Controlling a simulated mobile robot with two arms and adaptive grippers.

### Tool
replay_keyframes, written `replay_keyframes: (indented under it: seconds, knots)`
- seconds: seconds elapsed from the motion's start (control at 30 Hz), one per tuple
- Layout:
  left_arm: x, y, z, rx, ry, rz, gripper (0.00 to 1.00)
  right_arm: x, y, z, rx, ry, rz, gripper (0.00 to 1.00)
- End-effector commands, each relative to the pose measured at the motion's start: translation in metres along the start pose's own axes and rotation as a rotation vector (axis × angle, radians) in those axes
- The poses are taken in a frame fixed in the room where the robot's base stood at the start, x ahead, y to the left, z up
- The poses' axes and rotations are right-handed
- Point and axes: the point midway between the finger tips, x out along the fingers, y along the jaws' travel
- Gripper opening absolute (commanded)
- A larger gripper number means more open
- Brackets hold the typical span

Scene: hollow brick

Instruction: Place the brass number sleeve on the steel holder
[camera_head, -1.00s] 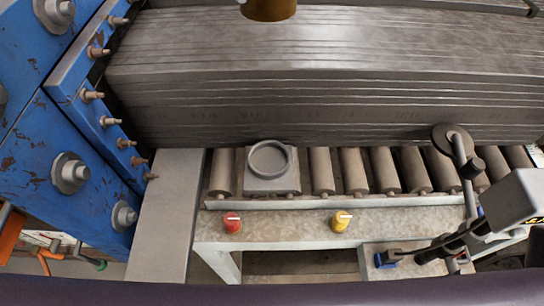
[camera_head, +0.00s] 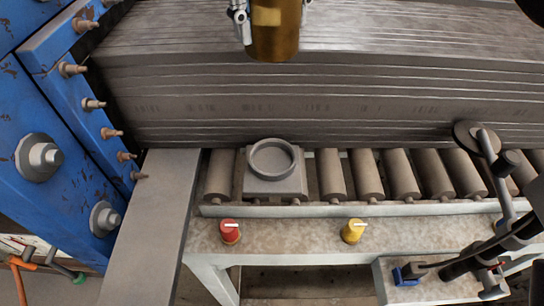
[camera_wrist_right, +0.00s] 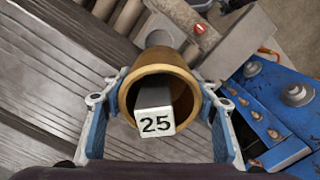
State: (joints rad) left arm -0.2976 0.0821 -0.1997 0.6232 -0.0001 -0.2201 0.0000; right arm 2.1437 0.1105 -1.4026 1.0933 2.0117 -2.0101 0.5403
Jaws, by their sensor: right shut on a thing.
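The brass sleeve (camera_head: 275,34) hangs at the top of the head view, its upper part cut off by the frame. My right gripper (camera_head: 272,14) has a finger on each side of it. In the right wrist view my right gripper (camera_wrist_right: 158,105) is shut around the sleeve (camera_wrist_right: 132,93), and a block face marked "25" (camera_wrist_right: 155,123) shows inside its opening. The steel holder (camera_head: 272,180), a square grey plate with a raised ring, sits on the rollers below the sleeve in the head view, apart from it. My left gripper is not in view.
A stack of grey plates (camera_head: 310,108) lies behind the rollers (camera_head: 366,175). A blue bolted machine (camera_head: 50,120) stands at left. A red knob (camera_head: 230,232) and a yellow knob (camera_head: 352,231) are on the front rail. A jointed device (camera_head: 487,150) stands at right.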

Motion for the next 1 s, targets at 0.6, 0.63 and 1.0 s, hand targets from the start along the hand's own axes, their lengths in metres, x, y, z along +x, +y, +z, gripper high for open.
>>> replay_keyframes:
  seconds: [0.6, 0.63, 1.0]
  knots:
    - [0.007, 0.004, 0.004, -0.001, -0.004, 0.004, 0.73, 0.157, 0.001, 0.001, 0.001, -0.003, -0.001, 0.14]
    - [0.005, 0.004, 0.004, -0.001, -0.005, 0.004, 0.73, 0.164, 0.001, 0.001, 0.000, -0.002, -0.001, 0.14]
    - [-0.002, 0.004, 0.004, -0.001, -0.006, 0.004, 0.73, 0.217, 0.000, 0.000, 0.002, 0.002, -0.002, 0.14]
